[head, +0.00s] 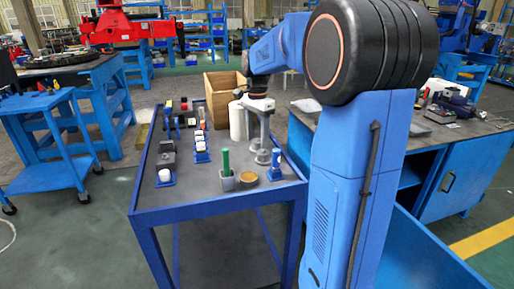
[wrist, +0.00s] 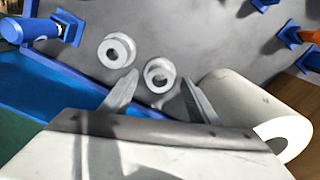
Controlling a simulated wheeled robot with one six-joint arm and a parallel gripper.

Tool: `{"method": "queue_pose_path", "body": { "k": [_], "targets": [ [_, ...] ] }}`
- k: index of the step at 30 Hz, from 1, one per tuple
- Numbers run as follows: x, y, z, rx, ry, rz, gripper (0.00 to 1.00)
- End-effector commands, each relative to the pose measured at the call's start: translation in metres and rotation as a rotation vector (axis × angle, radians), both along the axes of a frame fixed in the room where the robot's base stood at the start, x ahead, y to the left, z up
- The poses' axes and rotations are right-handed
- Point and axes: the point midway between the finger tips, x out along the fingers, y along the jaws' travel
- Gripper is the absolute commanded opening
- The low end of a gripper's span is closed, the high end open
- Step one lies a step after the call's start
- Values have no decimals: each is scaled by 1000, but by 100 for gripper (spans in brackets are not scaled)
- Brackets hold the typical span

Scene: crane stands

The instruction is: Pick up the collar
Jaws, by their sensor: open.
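Two pale grey ring-shaped pieces with central holes stand on the grey table top in the wrist view. One ring (wrist: 117,50) is ahead and to the left of the fingers; the other ring (wrist: 159,75) lies between the fingertips in the picture. I cannot tell for sure which one is the collar. My gripper (wrist: 160,79) is open and empty, with one finger on each side of the second ring. Whether the fingers touch it or hover above it is unclear. In the head view, my gripper (head: 262,128) points down over the table's right side, and the rings are hard to separate there.
A white cylinder (wrist: 245,105) is close to the right finger; it also shows in the head view (head: 236,121). A blue holder (head: 276,163), a green peg (head: 226,162) and a wooden box (head: 218,85) share the blue-framed table (head: 200,197). Several small holders stand left.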

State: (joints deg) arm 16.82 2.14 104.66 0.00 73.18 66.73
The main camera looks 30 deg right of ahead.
Motion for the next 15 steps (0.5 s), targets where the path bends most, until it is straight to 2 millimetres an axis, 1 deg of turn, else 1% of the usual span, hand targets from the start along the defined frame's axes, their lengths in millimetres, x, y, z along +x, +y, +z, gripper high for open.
{"method": "queue_pose_path", "body": {
  "k": [1,3,6,14,15],
  "targets": [
    [-1,0,-7,1,3,0,55],
    [0,0,-15,1,1,0,55],
    [0,0,-21,0,1,0,55],
    [0,0,-22,0,0,0,55],
    [0,0,-22,0,0,0,45]
  ]
}}
